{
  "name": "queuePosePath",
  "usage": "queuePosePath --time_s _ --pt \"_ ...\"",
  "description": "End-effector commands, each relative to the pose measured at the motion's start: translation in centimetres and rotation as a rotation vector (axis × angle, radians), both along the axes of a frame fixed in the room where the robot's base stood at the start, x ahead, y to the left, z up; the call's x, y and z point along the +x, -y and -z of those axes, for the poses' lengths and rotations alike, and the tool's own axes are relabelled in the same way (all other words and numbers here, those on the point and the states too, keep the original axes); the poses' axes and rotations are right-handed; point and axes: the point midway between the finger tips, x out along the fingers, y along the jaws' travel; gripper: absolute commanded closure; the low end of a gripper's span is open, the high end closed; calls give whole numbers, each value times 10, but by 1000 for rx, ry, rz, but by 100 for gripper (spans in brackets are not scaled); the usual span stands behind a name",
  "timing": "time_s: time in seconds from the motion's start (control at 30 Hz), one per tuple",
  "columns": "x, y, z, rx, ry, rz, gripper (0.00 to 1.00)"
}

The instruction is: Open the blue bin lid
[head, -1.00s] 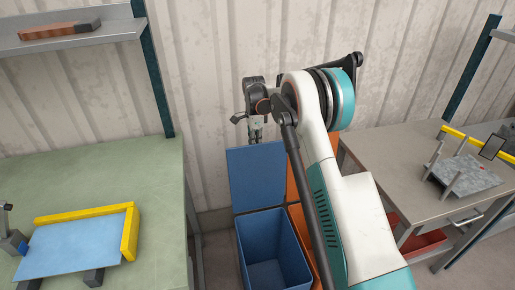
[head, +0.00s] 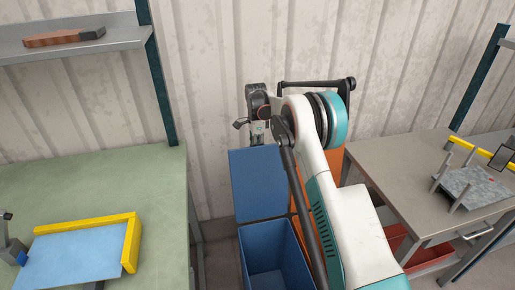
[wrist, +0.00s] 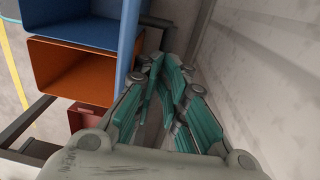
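The blue bin (head: 268,247) stands on the floor between two tables, its mouth open and its inside showing. Its blue lid (head: 258,184) stands raised at the back of the bin, tilted up toward the wall. My gripper (head: 257,132) is at the lid's top edge, between the lid and the wall; contact cannot be made out. In the wrist view my gripper (wrist: 168,72) has a gap between its teal fingers, with nothing held. A blue part (wrist: 128,30) at the top of that view is beside the fingers; whether it is lid or bin is unclear.
An orange bin (wrist: 72,68) stands beside the blue one, partly hidden by my arm in the head view. A green table (head: 90,185) is at left, a grey table (head: 425,170) at right. The corrugated wall (head: 205,100) is close behind my gripper.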

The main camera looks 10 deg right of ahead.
Motion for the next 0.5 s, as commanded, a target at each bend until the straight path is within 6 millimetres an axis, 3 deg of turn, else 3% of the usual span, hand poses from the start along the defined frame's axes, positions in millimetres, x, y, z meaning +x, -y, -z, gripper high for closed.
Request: queuePosePath --time_s 0.03,0.23,0.37,0.5 --pt "-3 0 22 0 -8 0 70" --pt "-2 0 22 0 -5 0 70" --pt "-2 0 14 0 -3 0 70" --pt "-3 0 -7 0 1 0 69"
